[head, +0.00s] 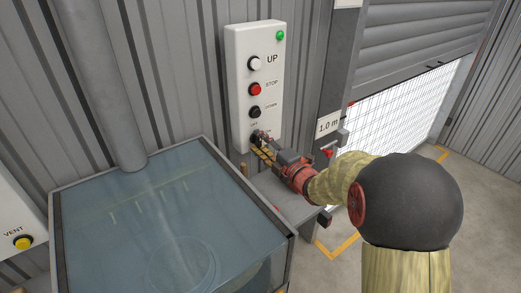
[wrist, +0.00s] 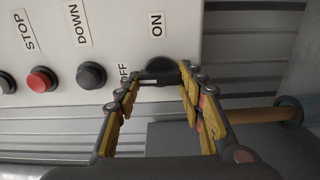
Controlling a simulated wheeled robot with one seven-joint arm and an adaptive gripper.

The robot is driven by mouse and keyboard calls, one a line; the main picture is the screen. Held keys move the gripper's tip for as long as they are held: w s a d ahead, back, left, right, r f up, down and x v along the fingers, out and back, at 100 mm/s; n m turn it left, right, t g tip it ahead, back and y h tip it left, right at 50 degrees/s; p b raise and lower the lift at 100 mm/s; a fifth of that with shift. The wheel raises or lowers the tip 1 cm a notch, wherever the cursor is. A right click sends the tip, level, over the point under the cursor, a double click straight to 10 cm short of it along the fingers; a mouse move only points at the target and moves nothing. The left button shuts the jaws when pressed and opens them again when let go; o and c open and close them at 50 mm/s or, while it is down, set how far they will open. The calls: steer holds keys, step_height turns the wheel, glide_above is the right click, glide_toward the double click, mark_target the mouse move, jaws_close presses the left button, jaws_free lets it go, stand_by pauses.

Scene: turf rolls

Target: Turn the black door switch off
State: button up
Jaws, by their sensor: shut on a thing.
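The black door switch (wrist: 160,69) is at the low end of a white control panel (head: 241,62), between the OFF and ON labels in the wrist view. It also shows small and dark in the head view (head: 257,135), partly hidden by my gripper. My gripper (wrist: 161,86) is shut on the switch, with a yellow-padded finger on each side of the knob. In the head view my gripper (head: 261,145) reaches the panel from the lower right. I cannot tell for certain which label the knob points at.
Above the switch are a black DOWN button (head: 254,112), a red STOP button (head: 255,89) and a white UP button (head: 254,63). A green lamp (head: 280,35) is on top. A glass-topped tank (head: 170,230) stands left. A partly raised shutter (head: 410,45) is at the right.

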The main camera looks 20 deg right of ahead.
steer(key=shift+f, duration=0.1)
stand_by(0.5)
steer(key=o, duration=1.2)
steer(key=shift+s, duration=0.15)
steer(key=s, duration=0.3)
steer(key=s+d, duration=0.1)
steer(key=s, duration=0.3)
steer(key=s+d, duration=0.1)
steer(key=s, duration=0.3)
steer(key=shift+s+d, duration=0.1)
steer(key=shift+s, duration=0.15)
